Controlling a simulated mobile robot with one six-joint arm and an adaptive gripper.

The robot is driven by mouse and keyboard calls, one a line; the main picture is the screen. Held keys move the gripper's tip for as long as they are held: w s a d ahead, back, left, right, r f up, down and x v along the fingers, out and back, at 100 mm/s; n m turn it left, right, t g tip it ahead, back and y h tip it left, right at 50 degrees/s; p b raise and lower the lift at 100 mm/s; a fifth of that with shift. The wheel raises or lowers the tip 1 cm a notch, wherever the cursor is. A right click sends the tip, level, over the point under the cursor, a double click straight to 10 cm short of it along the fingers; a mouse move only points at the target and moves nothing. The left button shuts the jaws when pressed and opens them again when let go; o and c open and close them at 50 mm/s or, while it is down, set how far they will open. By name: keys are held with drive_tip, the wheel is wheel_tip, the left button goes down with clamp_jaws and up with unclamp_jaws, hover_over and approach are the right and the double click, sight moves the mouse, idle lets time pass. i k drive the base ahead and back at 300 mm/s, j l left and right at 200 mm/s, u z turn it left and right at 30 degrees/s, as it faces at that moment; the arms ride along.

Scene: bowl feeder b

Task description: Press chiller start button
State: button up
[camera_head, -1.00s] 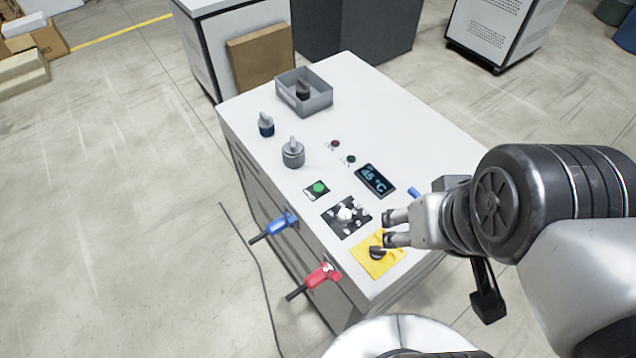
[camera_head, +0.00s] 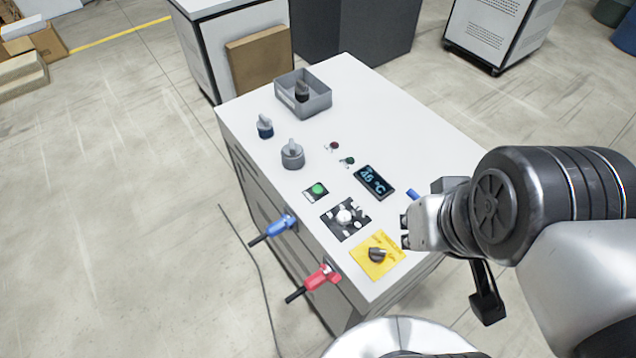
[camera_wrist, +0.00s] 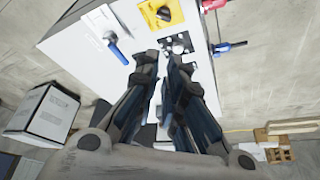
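I cannot make out the green button in the wrist view, where my fingers cover part of the panel. My gripper (camera_head: 404,231) is over the right side of the panel, right of the yellow plate and apart from the green button. In the wrist view my gripper (camera_wrist: 164,57) has a narrow gap between its two fingers, with nothing held.
A yellow plate (camera_head: 390,262) with a knob (camera_head: 378,254) and a black-and-white dial panel (camera_head: 345,218) lie near my gripper. Grey knobs (camera_head: 292,155) and a grey tray (camera_head: 319,101) stand farther back. Blue (camera_head: 281,225) and red (camera_head: 322,277) handles project from the front edge.

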sight(317, 189)
drive_tip(key=i+j, duration=0.1)
drive_tip(key=j, duration=0.65)
drive_tip(key=i+j+z, duration=0.1)
drive_tip(key=j, duration=1.35)
drive_tip(key=i+z, duration=0.05)
